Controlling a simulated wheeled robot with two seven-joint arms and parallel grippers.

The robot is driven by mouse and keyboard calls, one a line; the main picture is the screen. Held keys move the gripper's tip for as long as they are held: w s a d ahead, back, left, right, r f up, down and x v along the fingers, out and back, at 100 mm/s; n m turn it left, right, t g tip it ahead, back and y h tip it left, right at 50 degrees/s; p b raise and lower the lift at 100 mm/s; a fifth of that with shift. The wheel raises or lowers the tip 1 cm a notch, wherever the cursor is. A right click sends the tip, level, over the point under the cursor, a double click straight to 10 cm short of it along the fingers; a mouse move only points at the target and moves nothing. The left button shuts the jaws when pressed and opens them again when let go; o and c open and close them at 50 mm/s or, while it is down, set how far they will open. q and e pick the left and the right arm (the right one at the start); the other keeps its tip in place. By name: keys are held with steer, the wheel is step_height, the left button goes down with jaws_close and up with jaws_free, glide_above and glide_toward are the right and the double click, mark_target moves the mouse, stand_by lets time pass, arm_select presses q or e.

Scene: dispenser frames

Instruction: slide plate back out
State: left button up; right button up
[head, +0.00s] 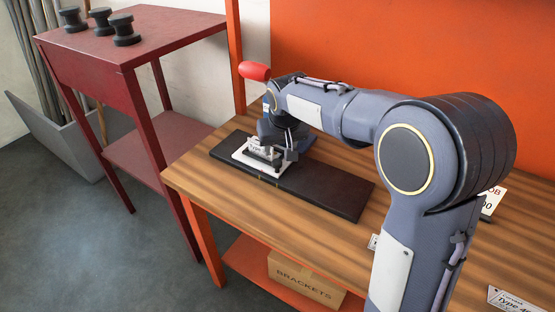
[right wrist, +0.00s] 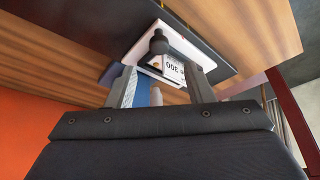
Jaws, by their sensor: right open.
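A white plate (head: 241,156) lies on a long dark base (head: 320,190) on the wooden table, near the base's left end. In the right wrist view the plate (right wrist: 196,54) carries a dark upright knob (right wrist: 158,43) and a label ending in 300. My right gripper (head: 273,152) is over the plate; its fingers partly hide it. In the right wrist view the fingers (right wrist: 160,70) stand apart on either side of the knob, with nothing clearly held. Whether they touch the plate cannot be told. My left gripper is not in view.
A red handle (head: 255,71) sticks out behind my right arm. A dark red side table (head: 160,45) with several dark spools stands at left. A brackets box (head: 305,283) sits on the shelf below. The table's front edge is bare; cards lie at right.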

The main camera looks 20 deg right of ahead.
mark_target(277, 162)
steer(key=x, duration=0.7)
steer(key=shift+f, duration=0.25)
jaws_close()
